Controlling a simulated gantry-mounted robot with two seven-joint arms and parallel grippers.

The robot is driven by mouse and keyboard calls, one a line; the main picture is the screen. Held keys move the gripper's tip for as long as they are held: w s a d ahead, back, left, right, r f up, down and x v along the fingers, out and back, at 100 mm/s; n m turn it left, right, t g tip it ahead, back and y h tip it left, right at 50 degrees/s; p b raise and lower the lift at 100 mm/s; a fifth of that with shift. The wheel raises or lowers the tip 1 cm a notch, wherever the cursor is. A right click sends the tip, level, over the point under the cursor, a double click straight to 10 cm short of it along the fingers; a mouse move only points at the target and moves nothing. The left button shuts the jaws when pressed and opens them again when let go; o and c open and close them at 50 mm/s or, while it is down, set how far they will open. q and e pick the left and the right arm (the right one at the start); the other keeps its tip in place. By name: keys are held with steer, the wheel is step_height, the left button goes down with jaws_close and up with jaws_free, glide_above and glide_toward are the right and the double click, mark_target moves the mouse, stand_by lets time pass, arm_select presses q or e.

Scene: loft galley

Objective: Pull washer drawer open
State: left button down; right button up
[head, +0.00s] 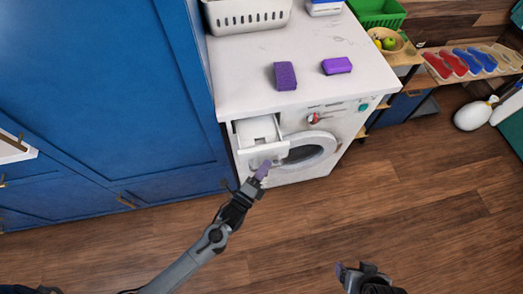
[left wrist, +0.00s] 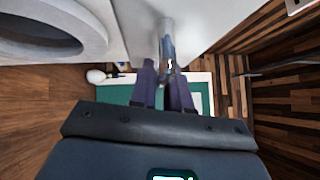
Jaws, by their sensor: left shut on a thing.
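The white washer (head: 335,128) stands under the counter, with its round door (head: 307,150) and red knob on the front. Its drawer (head: 257,133) at the upper left is pulled out, and its inner compartments show from above. My left gripper (head: 263,170) is at the drawer's front, shut on its handle; the fingers hide most of the handle. In the left wrist view the two dark fingers (left wrist: 165,92) close around a pale handle (left wrist: 167,45). My right gripper (head: 340,268) is at the bottom of the head view, away from the washer; its opening cannot be made out.
Two purple sponges (head: 285,76) and a white basket (head: 246,15) are on the white counter (head: 240,72). Blue cabinets (head: 100,100) stand close on the left. A shelf with a fruit bowl (head: 386,40) is at the right. The wooden floor in front is clear.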

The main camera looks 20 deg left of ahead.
arm_select(q)
steer(key=c, duration=1.2)
jaws_free()
steer(key=shift+s, duration=0.1)
steer(key=p+v, duration=0.1)
steer(key=v, duration=0.9)
steer(key=shift+s, duration=0.35)
steer(key=shift+f, duration=0.1)
